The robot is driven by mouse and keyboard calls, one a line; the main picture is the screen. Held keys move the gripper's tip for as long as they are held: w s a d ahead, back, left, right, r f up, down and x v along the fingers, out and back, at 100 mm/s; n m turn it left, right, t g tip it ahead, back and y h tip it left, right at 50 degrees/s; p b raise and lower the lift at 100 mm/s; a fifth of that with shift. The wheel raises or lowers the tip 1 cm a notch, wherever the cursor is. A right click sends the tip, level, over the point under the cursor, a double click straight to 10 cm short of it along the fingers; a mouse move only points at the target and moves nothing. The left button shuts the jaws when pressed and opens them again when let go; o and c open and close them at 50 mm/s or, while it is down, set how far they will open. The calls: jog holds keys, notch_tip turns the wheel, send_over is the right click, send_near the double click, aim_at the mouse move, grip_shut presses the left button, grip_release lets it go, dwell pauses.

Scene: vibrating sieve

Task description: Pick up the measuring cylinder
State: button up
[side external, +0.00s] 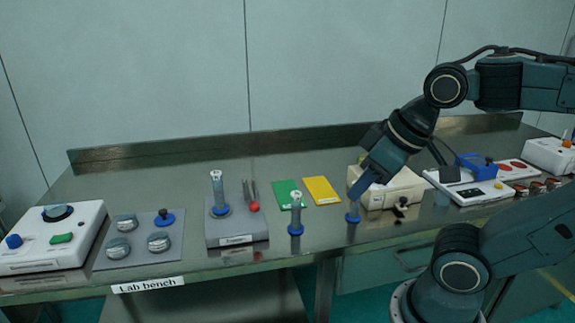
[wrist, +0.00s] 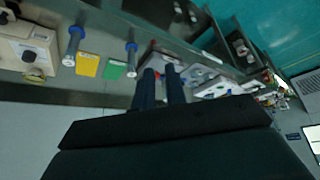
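In the side view, one clear measuring cylinder with a blue base (side external: 296,222) stands upright on the bench. Another blue-based cylinder (side external: 353,214) stands to its right, its upper part hidden by my gripper. In the wrist view, two cylinders show, one beside the green card (wrist: 131,50) and one beside the beige box (wrist: 75,42). My gripper (wrist: 161,70) has its two dark fingers apart, with no cylinder between them. In the side view it slants down over the right-hand cylinder; contact cannot be told.
A green card (side external: 287,194) and a yellow card (side external: 321,190) lie flat behind the cylinders. A beige box (side external: 408,186) is close to my gripper. A grey plate with round weights (side external: 110,262) and a white device (side external: 35,255) are at the left. A scale (side external: 475,190) is at the right.

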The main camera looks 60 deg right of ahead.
jog(key=o, duration=0.7)
jog(key=w+r+n+g, duration=0.1)
jog(key=w+r+n, duration=0.15)
jog(key=w, duration=0.45)
jog(key=w+d+r+n+g, duration=0.1)
jog(key=w+r+n, duration=0.1)
jog(key=w+n, duration=0.35)
jog(key=w+r+n+g, duration=0.1)
jog(key=w+r, duration=0.2)
jog(key=w, duration=0.5)
jog(key=w+d+f+n, duration=0.1)
jog(key=w+f+n, duration=0.1)
jog(key=w, duration=0.3)
jog(key=w+f+n+g, duration=0.1)
jog(key=w+f+n, duration=0.2)
jog(key=w, duration=0.3)
jog(key=w+d+f+n+g, duration=0.1)
jog(key=w+f+n, duration=0.2)
jog(key=w, duration=0.2)
jog(key=shift+w+d+f+n, duration=0.1)
jog(key=shift+w+d+n, duration=0.2)
jog(key=shift+w, duration=0.1)
jog(key=shift+w+f+g, duration=0.3)
jog(key=shift+w+f, duration=0.05)
jog(key=shift+f, duration=0.05)
